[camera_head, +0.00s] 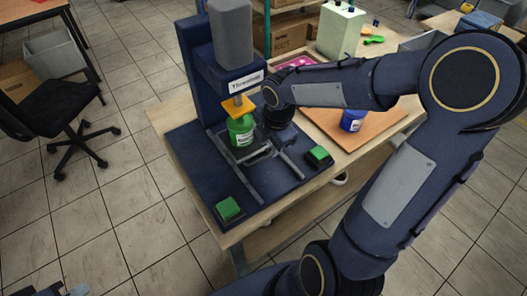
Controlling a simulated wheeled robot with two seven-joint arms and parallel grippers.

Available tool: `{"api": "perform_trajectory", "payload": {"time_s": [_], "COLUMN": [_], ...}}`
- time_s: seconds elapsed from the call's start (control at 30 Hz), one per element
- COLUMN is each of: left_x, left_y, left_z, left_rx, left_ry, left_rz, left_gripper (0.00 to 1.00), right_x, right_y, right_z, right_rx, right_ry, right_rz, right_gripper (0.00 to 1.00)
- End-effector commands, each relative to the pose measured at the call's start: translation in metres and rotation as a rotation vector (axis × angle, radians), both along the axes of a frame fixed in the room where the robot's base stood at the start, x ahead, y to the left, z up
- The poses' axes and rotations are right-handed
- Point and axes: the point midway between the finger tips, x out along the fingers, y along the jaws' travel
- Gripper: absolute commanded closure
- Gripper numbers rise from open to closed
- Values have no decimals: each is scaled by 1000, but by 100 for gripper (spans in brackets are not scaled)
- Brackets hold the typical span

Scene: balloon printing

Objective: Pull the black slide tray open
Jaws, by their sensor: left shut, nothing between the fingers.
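The black slide tray (252,158) sits low in the dark blue press machine (190,60), between two grey rails. A green cylinder (241,131) stands upright on it, below an orange plate (239,108) on the press. My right arm reaches in from the right, and my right gripper (276,137) points down just right of the green cylinder, close to the tray's right side. Its fingers are dark and small, so I cannot tell whether they are open or touch the tray. My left gripper (62,291) is shut and empty at the bottom left edge, far from the machine and partly cut off.
Two green buttons sit on the machine's base, one at the front left (228,208) and one at the right (319,154). A blue jar (352,120) stands on an orange-brown board (385,118). My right arm covers much of the right side. The floor at left is mostly clear.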

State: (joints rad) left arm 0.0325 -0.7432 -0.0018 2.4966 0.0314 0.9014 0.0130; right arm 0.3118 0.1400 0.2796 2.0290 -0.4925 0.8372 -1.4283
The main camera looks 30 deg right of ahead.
Motion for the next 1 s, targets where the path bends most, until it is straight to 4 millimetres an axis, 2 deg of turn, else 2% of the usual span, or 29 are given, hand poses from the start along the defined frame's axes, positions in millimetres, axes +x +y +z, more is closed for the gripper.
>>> {"api": "perform_trajectory", "payload": {"time_s": [0.03,0.23,0.6,0.63,0.87,1.0], "left_x": [0,0,0,0,0,0], "left_y": [0,0,0,0,0,0], "left_z": [-3,-7,-8,-8,-8,-8], "left_rx": [0,0,0,0,0,0], "left_ry": [0,0,0,0,0,0], "left_rz": [0,0,0,0,0,0], "left_gripper": [100,100,100,100,100,100], "right_x": [1,6,7,7,8,7], "right_y": [0,1,1,1,1,1], "right_z": [-11,-36,-43,-43,-42,-42], "right_rx": [0,1,0,0,0,0], "right_ry": [5,2,0,0,-1,-1], "right_rz": [1,-2,-2,-2,-2,-2], "right_gripper": [69,69,69,71,100,100]}}
